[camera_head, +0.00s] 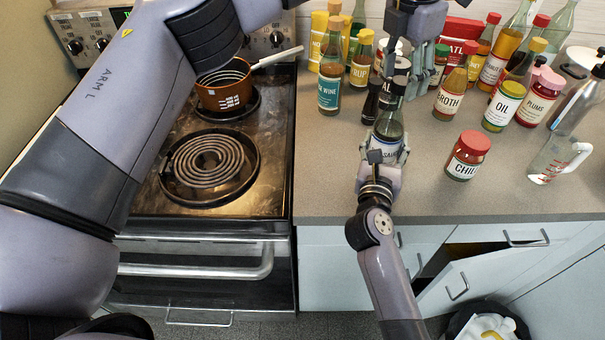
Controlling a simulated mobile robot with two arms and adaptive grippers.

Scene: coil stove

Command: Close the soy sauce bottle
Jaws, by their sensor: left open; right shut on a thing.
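My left gripper (405,85) is open, pointing down just above and behind the bottle. The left gripper and arm cover the bottle's upper part, so I cannot tell whether a cap is on it or where the cap is.
Several bottles and jars crowd the counter behind, including a wine bottle (329,92) and an oil jar (503,107). A chili jar (468,156) stands right of my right gripper. A glass measuring cup (556,158) is farther right. The stove with a pan (226,98) is left.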

